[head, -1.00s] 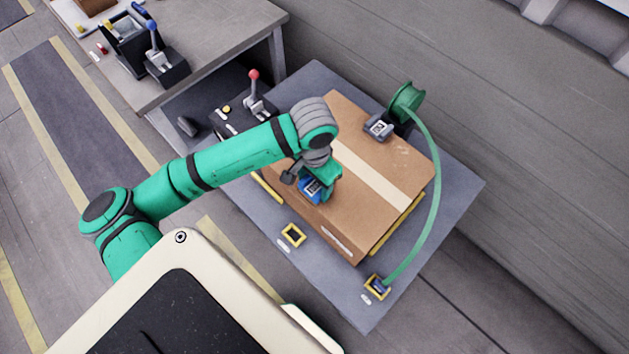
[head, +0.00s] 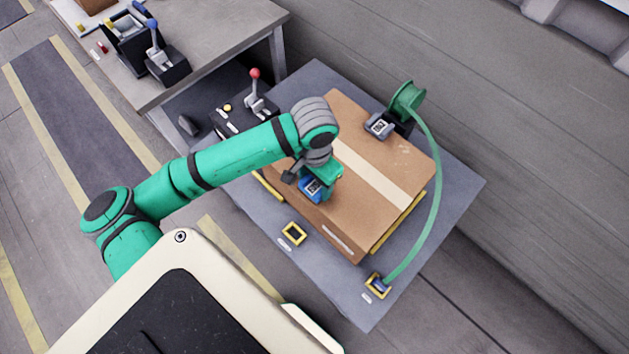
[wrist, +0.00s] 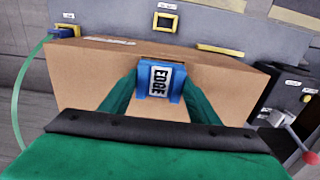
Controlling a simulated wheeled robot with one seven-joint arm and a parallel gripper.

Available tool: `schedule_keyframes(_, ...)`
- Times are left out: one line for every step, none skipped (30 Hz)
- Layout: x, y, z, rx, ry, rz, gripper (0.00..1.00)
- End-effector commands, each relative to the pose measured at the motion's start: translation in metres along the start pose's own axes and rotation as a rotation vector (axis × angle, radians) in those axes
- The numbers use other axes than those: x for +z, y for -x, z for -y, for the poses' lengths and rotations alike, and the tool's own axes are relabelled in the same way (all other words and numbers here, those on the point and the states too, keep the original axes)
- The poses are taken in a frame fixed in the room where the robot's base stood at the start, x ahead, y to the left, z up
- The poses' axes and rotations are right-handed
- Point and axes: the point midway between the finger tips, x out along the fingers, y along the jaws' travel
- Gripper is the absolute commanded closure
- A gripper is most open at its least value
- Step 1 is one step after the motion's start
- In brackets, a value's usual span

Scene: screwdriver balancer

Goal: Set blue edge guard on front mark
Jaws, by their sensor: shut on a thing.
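The blue edge guard (wrist: 159,82), with a white label reading EDGE, is between the green fingers of my gripper (wrist: 160,100) in the wrist view. My gripper is shut on it. In the head view the blue guard (head: 311,190) is at the near-left edge of the cardboard box (head: 388,178), below my gripper (head: 318,184). In the wrist view it lies over the box's top edge; whether it bears fully on the box I cannot tell. Which spot is the front mark I cannot tell.
A grey guard (head: 379,125) sits on the box's far edge beside a green reel (head: 406,99). A green strap (head: 431,205) arcs right of the box to a yellow-framed slot (head: 377,285). Another yellow frame (head: 294,233) is empty. A red-knobbed lever (head: 255,88) stands left.

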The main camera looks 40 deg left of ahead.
Motion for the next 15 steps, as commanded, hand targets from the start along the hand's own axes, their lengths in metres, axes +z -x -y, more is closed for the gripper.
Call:
schedule_keyframes(0.0001,0.0000,0.0007,0.000,0.001,0.000,0.71)
schedule_keyframes(0.0002,0.0000,0.0010,0.000,0.001,0.000,0.71)
schedule_keyframes(0.0003,0.0000,0.0015,0.000,0.001,0.000,0.71)
schedule_keyframes(0.0004,0.0000,0.0018,0.000,0.001,0.000,0.71)
schedule_keyframes(0.0004,0.0000,0.0020,0.000,0.001,0.000,0.71)
schedule_keyframes(0.0004,-0.0001,0.0021,0.000,0.001,0.000,0.71)
schedule_keyframes(0.0004,-0.0002,0.0020,0.000,0.001,0.000,0.71)
schedule_keyframes(0.0004,-0.0004,0.0020,0.000,0.001,0.000,0.71)
schedule_keyframes(0.0004,-0.0007,0.0020,0.000,0.000,0.000,0.71)
schedule_keyframes(0.0004,-0.0011,0.0020,0.000,0.001,0.000,0.71)
schedule_keyframes(0.0004,-0.0015,0.0020,0.000,0.001,0.000,0.71)
schedule_keyframes(0.0004,-0.0020,0.0020,0.000,0.001,0.000,0.71)
schedule_keyframes(0.0004,-0.0025,0.0020,0.000,0.001,0.000,0.71)
schedule_keyframes(0.0004,-0.0030,0.0020,0.000,0.001,0.000,0.71)
schedule_keyframes(0.0004,-0.0037,0.0020,0.000,0.001,0.000,0.71)
